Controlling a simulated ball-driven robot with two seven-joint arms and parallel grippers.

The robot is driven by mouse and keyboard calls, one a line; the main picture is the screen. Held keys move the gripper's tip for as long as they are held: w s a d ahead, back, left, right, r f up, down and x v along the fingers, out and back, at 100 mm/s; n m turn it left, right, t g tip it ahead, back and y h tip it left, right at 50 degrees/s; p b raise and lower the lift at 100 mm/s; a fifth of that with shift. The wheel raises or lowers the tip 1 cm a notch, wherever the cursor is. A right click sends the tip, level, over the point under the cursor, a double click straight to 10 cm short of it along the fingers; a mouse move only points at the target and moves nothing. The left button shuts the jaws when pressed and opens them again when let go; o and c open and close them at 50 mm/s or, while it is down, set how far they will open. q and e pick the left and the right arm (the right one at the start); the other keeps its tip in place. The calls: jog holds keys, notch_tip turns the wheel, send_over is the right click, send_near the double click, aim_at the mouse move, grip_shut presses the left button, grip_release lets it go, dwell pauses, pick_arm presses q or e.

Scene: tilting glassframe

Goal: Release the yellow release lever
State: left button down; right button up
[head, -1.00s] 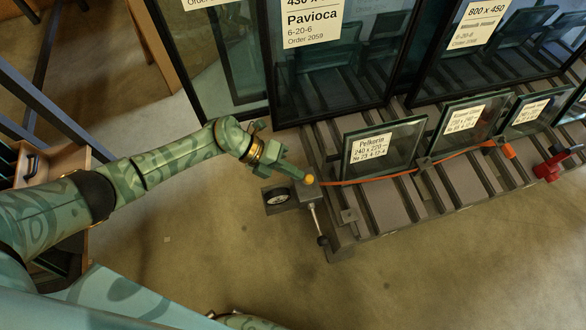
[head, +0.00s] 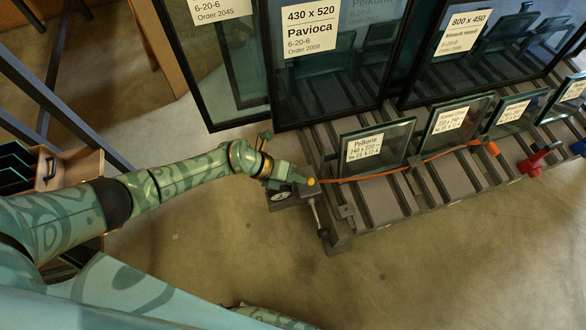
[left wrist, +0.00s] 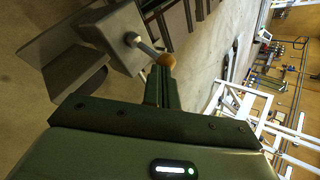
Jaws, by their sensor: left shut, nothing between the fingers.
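The yellow release lever shows as a yellow-orange knob (head: 311,181) at the near left corner of the tilting frame (head: 341,238). In the left wrist view the knob (left wrist: 166,60) sits on a short metal rod from a grey block. My left gripper (head: 301,178) is shut and empty, its fingertips right beside the knob. In the left wrist view the shut fingers (left wrist: 161,84) end just below the knob; I cannot tell whether they touch it. My right gripper is not in view.
An orange strap (head: 395,171) runs along the frame past small glass panes (head: 375,150). Large panes (head: 330,90) stand behind. A round gauge (head: 280,195) and a dark-tipped handle (head: 322,232) are close to my gripper. A red clamp (head: 538,158) is at right. The floor in front is clear.

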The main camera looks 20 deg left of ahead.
pick_arm(q)
jog(key=shift+w, duration=0.1)
dwell(0.3)
